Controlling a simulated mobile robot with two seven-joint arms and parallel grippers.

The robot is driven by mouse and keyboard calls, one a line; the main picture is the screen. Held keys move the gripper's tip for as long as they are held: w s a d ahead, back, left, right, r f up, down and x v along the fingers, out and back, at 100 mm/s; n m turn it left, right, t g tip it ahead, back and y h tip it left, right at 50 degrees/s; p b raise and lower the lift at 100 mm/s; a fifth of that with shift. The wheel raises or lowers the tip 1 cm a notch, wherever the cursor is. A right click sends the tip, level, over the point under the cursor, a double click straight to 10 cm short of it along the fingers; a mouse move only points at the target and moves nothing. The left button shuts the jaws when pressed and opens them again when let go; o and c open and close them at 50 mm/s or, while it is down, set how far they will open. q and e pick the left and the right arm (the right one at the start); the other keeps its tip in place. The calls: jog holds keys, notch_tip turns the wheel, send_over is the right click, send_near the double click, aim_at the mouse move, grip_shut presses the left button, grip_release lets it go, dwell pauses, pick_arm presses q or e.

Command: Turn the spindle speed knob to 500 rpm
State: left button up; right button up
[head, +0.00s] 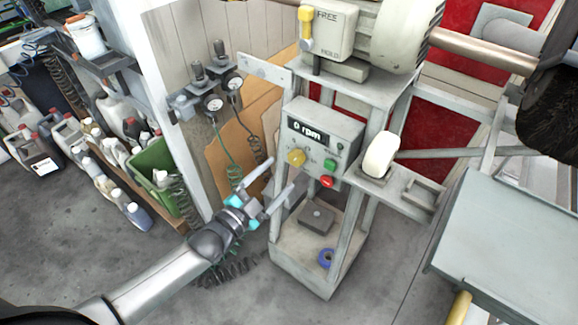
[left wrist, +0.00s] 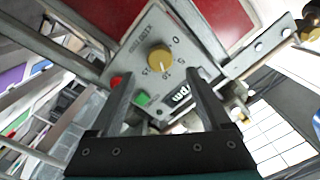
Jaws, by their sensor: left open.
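The yellow spindle speed knob (head: 296,157) is on the front of a grey control box (head: 345,130), below a black display (head: 308,133) reading 0 rpm. A green button (head: 330,164) and a red button (head: 327,181) sit to its right. My left gripper (head: 281,179) is open and empty, below and left of the knob in the head view. In the left wrist view the knob (left wrist: 159,58) shows ahead, beyond and between the open fingers (left wrist: 155,95), apart from them. Marks including 0, 5, 10 and 15 surround it. My right gripper is not in view.
A machine frame (head: 350,215) carries the box. A yellow lever (head: 305,28) marked FREE and HOLD is above. Gauges with hoses (head: 214,104) hang at left. A grey table (head: 510,240) stands at right.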

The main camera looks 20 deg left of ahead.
aim_at(294, 161)
pick_arm(q)
jog(key=shift+b+x, duration=0.5)
jog(key=shift+x, duration=2.15)
grip_shut()
